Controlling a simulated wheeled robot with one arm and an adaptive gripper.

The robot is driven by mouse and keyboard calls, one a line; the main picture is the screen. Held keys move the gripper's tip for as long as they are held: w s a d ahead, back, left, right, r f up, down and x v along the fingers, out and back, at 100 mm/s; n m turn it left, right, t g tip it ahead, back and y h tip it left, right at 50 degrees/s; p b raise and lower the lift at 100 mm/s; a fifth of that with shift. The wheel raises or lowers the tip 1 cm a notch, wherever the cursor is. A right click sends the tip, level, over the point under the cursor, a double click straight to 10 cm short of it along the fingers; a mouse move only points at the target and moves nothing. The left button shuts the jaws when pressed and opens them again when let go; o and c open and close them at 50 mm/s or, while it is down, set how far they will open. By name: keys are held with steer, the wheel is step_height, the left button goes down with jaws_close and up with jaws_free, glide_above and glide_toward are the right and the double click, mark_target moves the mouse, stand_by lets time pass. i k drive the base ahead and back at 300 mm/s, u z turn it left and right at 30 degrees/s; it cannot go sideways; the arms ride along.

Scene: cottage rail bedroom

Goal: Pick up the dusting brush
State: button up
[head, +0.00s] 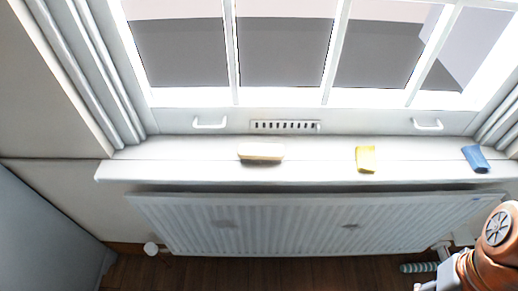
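A small oblong cream block with a tan lower edge (261,151) lies on the white window sill (200,171), left of the middle. It looks like the dusting brush, but bristles cannot be made out clearly. The fingers of my gripper are not in view. An orange-brown jointed part at the lower right looks like a piece of my arm, well away from the block.
A yellow item (366,158) and a blue item (475,158) lie further right on the sill. A white ribbed radiator (300,222) stands under it. White window handles (210,123) and a vent (285,126) sit behind. A teal striped object (418,267) is low right.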

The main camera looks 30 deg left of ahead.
mark_target(272, 153)
steer(key=u, duration=0.2)
steer(key=k, duration=0.15)
steer(key=u, duration=1.3)
